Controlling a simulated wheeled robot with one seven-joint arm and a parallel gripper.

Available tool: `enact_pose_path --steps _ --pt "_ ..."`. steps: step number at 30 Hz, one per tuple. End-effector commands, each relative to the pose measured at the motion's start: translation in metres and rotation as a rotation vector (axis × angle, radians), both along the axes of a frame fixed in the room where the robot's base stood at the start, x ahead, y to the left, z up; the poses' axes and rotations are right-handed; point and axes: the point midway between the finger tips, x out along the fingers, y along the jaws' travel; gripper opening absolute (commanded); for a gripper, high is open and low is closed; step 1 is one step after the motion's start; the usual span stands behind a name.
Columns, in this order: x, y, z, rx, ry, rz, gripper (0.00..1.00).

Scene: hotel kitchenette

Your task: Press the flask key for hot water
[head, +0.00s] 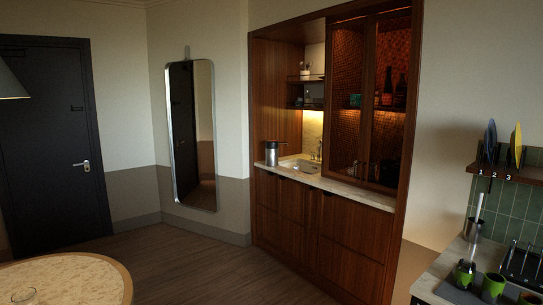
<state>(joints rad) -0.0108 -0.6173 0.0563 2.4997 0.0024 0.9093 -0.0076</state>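A silver flask with a dark top (272,153) stands upright at the left end of the kitchenette counter (340,187), left of the sink. It is small in the head view, and I cannot make out its key. My gripper is not in view.
The wooden kitchenette unit (283,205) stands against the back wall, with clear wooden floor (190,265) before it. A round table (105,285) is at the lower left. A side counter (437,275) with green mugs (493,286) and a rack is at the lower right.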

Motion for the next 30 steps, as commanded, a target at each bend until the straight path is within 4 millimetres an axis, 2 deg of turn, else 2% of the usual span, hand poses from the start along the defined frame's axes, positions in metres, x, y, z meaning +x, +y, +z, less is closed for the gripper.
enact_pose_path --steps 7,20,30 --pt "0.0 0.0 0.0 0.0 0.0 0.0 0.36" --pt "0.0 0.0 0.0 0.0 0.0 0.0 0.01" --pt "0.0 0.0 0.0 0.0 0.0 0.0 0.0"
